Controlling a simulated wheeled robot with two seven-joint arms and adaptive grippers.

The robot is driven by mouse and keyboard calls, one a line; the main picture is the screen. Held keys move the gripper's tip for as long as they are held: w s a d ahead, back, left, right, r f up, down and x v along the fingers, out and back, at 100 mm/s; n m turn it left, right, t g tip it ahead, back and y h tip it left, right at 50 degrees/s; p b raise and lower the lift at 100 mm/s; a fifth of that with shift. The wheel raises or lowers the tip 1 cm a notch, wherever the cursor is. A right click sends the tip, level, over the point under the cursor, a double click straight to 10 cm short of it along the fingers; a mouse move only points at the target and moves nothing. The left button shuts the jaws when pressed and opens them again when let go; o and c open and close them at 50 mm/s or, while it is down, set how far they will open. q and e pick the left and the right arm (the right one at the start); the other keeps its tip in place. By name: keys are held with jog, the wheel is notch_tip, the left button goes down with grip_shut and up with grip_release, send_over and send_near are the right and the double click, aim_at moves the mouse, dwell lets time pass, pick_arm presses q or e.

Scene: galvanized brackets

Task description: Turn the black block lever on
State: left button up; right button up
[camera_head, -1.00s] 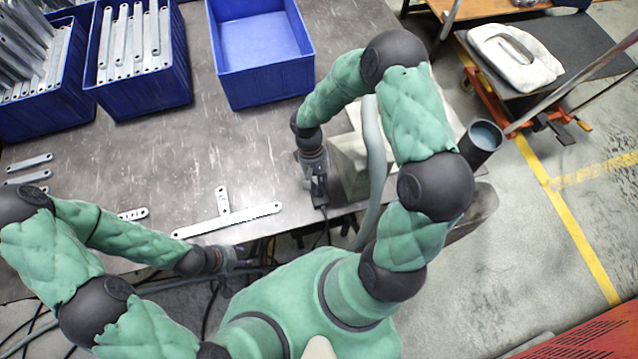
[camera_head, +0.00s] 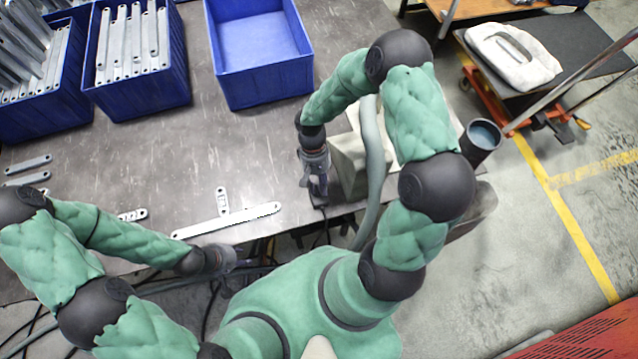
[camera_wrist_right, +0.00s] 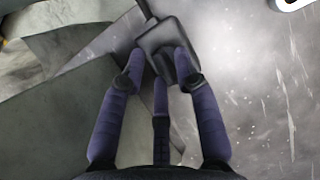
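The black block (camera_wrist_right: 160,34) shows at the top of the right wrist view, with a dark rounded part, seemingly its lever (camera_wrist_right: 166,66), toward the fingers. Whether the lever is on or off I cannot tell. My right gripper (camera_wrist_right: 160,60) has its fingers spread, with tips on either side of the dark part; contact is unclear. In the head view my right gripper (camera_head: 318,188) is low at the table's front edge and mostly covers the block. My left gripper (camera_head: 236,262) is by the front edge, apart from the block; its fingers are too unclear to read.
A grey-green box-like object (camera_head: 348,165) stands just right of my right gripper. Flat metal brackets (camera_head: 228,220) lie on the table (camera_head: 250,150) to the left. An empty blue bin (camera_head: 262,88) and blue bins of brackets (camera_head: 140,95) stand behind.

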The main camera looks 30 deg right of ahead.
dwell(0.3)
jog(key=v, duration=1.2)
jog(key=shift+s+a+f, duration=0.1)
dwell(0.3)
